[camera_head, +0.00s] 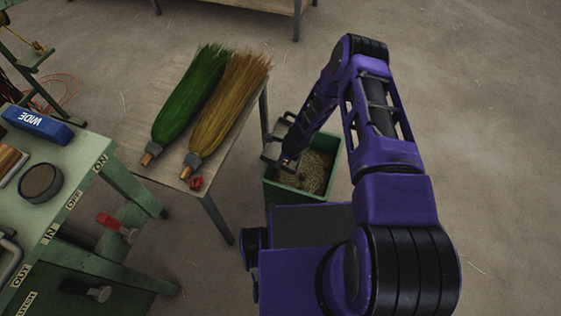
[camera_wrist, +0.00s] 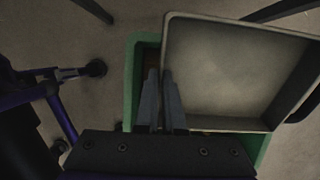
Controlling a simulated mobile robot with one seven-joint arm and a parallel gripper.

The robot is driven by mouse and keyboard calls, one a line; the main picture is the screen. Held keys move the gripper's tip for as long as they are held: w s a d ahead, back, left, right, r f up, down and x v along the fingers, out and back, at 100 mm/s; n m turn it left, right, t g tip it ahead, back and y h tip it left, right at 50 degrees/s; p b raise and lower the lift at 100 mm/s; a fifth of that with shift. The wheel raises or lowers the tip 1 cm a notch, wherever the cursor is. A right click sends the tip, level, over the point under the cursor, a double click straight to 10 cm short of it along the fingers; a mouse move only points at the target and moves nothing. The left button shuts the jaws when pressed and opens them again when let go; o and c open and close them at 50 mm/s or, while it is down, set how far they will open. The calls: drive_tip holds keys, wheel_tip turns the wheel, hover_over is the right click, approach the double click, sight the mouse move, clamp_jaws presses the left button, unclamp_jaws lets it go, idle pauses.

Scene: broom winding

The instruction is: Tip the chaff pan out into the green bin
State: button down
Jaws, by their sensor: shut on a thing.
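The green bin (camera_head: 290,193) stands on the floor right of the broom table, with straw-coloured chaff (camera_head: 316,172) inside. My gripper (camera_wrist: 162,78) is shut on the near-left wall of the grey chaff pan (camera_wrist: 235,70), which is over the bin. The pan's inside looks bare and smooth in the wrist view; its exact tilt is hard to judge. The bin's green rim (camera_wrist: 130,80) shows left of and below the pan there. In the head view my gripper (camera_head: 284,160) is at the bin's back-left side, and my arm hides most of the pan.
A wooden table (camera_head: 135,128) holds a green broom (camera_head: 190,92), a tan broom (camera_head: 228,105) and a small red item (camera_head: 196,183). A green workbench (camera_head: 75,175) with a blue WIDE block (camera_head: 38,123) stands at left. The floor at right is clear.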

drive_tip(key=shift+w+a, duration=0.15)
drive_tip(key=shift+w, duration=0.05)
drive_tip(key=shift+s+f+h+b, duration=0.15)
drive_tip(key=shift+f+h+b, duration=0.2)
drive_tip(key=shift+h, duration=0.05)
drive_tip(key=shift+f+h+b, duration=0.1)
drive_tip(key=shift+h+b, duration=0.2)
drive_tip(key=shift+b, duration=0.1)
drive_tip(key=shift+f+g+b, duration=0.3)
drive_tip(key=shift+a+f+h+b, duration=0.15)
drive_tip(key=shift+f+h+b, duration=0.2)
drive_tip(key=shift+h+b, duration=0.45)
drive_tip(key=shift+g+b, duration=0.3)
drive_tip(key=shift+b, duration=0.35)
